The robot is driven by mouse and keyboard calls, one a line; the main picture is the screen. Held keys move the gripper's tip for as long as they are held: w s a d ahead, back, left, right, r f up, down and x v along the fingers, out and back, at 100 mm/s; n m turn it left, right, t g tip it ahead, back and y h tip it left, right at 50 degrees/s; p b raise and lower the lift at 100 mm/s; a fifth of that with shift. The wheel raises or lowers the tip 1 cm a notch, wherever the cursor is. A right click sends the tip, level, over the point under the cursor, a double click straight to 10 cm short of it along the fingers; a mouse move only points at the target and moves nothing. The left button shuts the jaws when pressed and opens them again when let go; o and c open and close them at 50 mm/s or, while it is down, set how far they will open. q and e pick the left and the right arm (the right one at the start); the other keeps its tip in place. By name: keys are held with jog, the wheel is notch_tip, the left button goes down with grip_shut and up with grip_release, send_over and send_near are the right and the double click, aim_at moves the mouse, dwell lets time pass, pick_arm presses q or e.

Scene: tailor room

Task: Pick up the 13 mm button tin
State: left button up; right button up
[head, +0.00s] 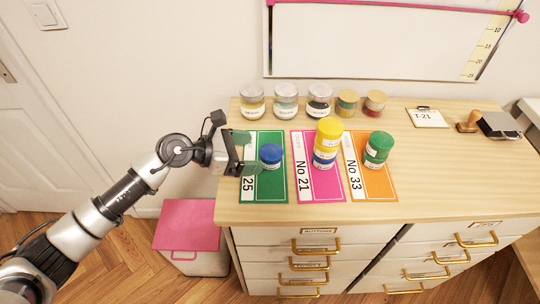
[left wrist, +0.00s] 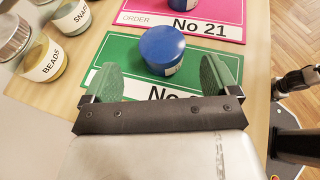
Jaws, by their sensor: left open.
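A blue-lidded tin (head: 270,155) stands upright on the green card. A yellow-lidded tin (head: 329,133) sits on another blue tin (head: 324,159) on the pink card. A green tin (head: 379,147) stands on the orange card. The size labels are too small to read, so I cannot tell which is 13 mm. My left gripper (head: 248,153) is open at the green card's left edge, facing the blue-lidded tin. In the left wrist view the blue-lidded tin (left wrist: 162,50) lies ahead, between the lines of the green finger pads, with nothing gripped. My right gripper is not in view.
Several jars (head: 286,101) line the back of the wooden dresser top (head: 440,180). A clipboard (head: 427,118) and a wooden stamp (head: 468,122) are at the right. A pink-lidded bin (head: 188,225) stands on the floor at left. The top's front right is clear.

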aim_at(264, 153)
pick_arm(q)
jog(key=p+x, duration=0.1)
jog(key=x, duration=0.5)
jog(key=shift+s, duration=0.1)
jog(key=c, duration=0.9)
jog(key=shift+c, duration=0.8)
